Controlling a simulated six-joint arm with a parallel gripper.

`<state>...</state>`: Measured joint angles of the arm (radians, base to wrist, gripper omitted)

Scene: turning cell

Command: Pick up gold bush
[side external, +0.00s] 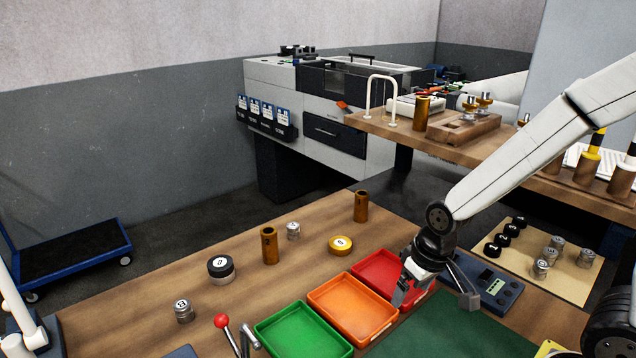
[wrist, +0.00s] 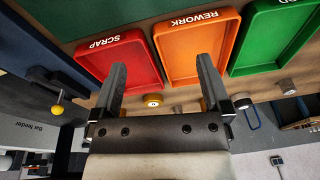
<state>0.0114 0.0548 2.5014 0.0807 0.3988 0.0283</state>
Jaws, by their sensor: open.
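A short, round gold bush (side external: 341,244) with a pale marked top sits on the wooden bench, behind the orange tray. It also shows in the wrist view (wrist: 153,100), between my fingers in the picture but well beyond them. Two taller brown-gold cylinders, one (side external: 269,247) to its left and one (side external: 361,206) behind it, stand upright on the bench. My gripper (side external: 402,296) is over the red tray, to the right of and nearer than the gold bush. In the wrist view its two fingers (wrist: 162,68) are wide apart with nothing between them.
A black-and-silver part (side external: 220,270) and silver parts (side external: 293,231) (side external: 183,311) stand nearby. A red-knobbed lever (side external: 221,321) rises at the front.

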